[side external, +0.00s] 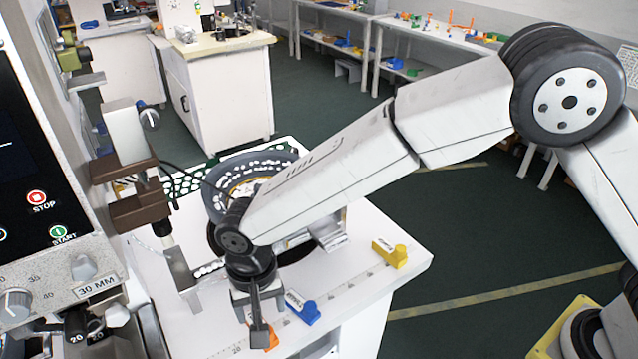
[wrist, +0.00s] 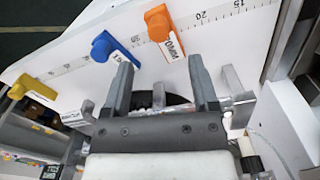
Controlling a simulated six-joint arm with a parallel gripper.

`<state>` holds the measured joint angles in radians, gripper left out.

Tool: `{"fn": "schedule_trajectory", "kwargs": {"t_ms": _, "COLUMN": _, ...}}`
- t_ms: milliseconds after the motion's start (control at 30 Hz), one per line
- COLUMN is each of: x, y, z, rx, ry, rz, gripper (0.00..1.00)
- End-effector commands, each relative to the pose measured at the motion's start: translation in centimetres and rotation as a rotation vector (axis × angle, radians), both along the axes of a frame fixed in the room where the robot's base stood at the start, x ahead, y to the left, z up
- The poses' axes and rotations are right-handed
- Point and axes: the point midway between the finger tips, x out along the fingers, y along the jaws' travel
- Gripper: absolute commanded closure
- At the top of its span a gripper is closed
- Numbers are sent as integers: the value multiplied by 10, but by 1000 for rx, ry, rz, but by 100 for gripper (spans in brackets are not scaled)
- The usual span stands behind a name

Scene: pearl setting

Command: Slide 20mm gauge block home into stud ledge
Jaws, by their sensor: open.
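An orange gauge block (wrist: 158,22) lies on the white worktop, its label ending in "MM" partly readable. In the side external view the orange block (side external: 270,340) is mostly hidden behind my gripper (side external: 252,318). In the wrist view my gripper (wrist: 161,70) is open and empty, with the orange block beyond and between its fingertips. A blue block (wrist: 115,46) lies beyond the left fingertip; it also shows in the side external view (side external: 305,310). A yellow block (side external: 389,252) lies farther along the printed scale. I cannot tell which part is the stud ledge.
The white worktop (side external: 350,315) carries a printed scale along its front edge. A brown-blocked fixture (side external: 138,210) and an upright metal plate (side external: 181,269) stand left of my gripper. A dark round part (side external: 293,252) sits behind it. A control panel (side external: 35,170) stands at far left.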

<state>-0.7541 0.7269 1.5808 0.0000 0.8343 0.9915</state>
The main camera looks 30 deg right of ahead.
Motion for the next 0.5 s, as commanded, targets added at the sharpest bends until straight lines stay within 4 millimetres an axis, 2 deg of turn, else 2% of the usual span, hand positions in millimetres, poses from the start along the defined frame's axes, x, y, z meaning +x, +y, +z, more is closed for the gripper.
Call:
{"fn": "schedule_trajectory", "kwargs": {"t_ms": 133, "x": 0, "y": -1, "z": -12, "rx": -1, "ry": 1, "rz": 0, "gripper": 24}}
{"fn": "schedule_trajectory", "kwargs": {"t_ms": 500, "x": -1, "y": -1, "z": -22, "rx": -1, "ry": 1, "rz": 1, "gripper": 24}}
